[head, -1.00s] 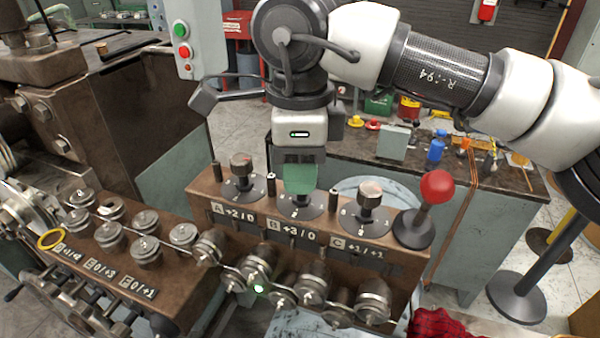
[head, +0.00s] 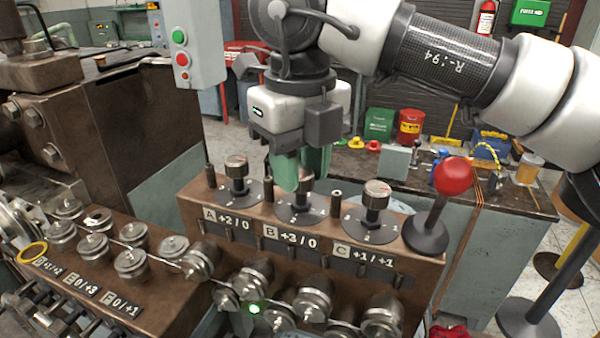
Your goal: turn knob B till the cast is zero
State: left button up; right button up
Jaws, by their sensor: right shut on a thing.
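Knob B (head: 307,184) is the middle of three black knobs with metal caps on the brown control box, above the label "B +3 / 0" (head: 291,238). Its round dial plate (head: 299,212) shows below it. My right gripper (head: 303,172) comes down from above, with green fingers shut on knob B; the fingers hide most of the knob. Knob A (head: 238,176) stands to the left above "A +2 / 0", and knob C (head: 376,203) to the right above "C +1 / +1". My left gripper is not in view.
A red ball-topped lever (head: 452,178) stands right of knob C. Metal rollers (head: 313,300) and a wire with a green glowing spot (head: 254,307) lie in front. A grey button box (head: 190,45) hangs at upper left. A cluttered bench (head: 480,180) stands behind.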

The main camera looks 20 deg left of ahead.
aim_at(301, 170)
jog(key=shift+w+r+m+b, duration=0.1)
jog(key=shift+m+b, duration=0.55)
jog(key=shift+m, duration=1.45)
jog(key=o, duration=0.9)
notch_tip(301, 170, up, 11)
jog(key=shift+f+p, duration=0.1)
jog(key=shift+p, duration=0.45)
